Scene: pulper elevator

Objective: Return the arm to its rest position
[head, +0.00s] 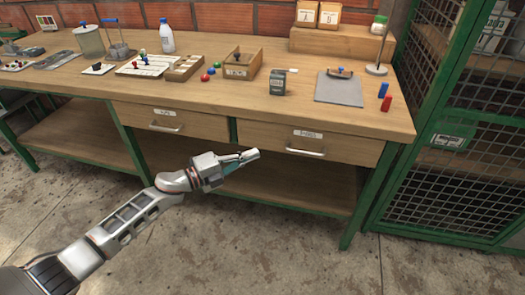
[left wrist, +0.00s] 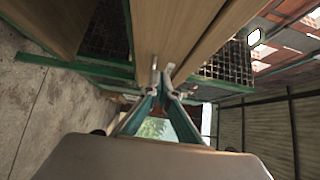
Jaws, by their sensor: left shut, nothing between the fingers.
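My left arm comes in from the lower left of the head view. Its gripper (head: 252,155) is shut and empty. It is in front of the workbench, just left of the right drawer's handle (head: 305,151), and I cannot tell whether it touches the bench front. The left wrist view shows the two fingertips (left wrist: 163,72) together with nothing between them, near the wooden bench front. My right gripper is not in view.
The wooden workbench (head: 215,95) has two closed drawers, the left one with its own handle (head: 165,127). Small items cover its top. A green mesh cage (head: 440,135) stands at the right. Concrete floor (head: 240,250) in front is clear.

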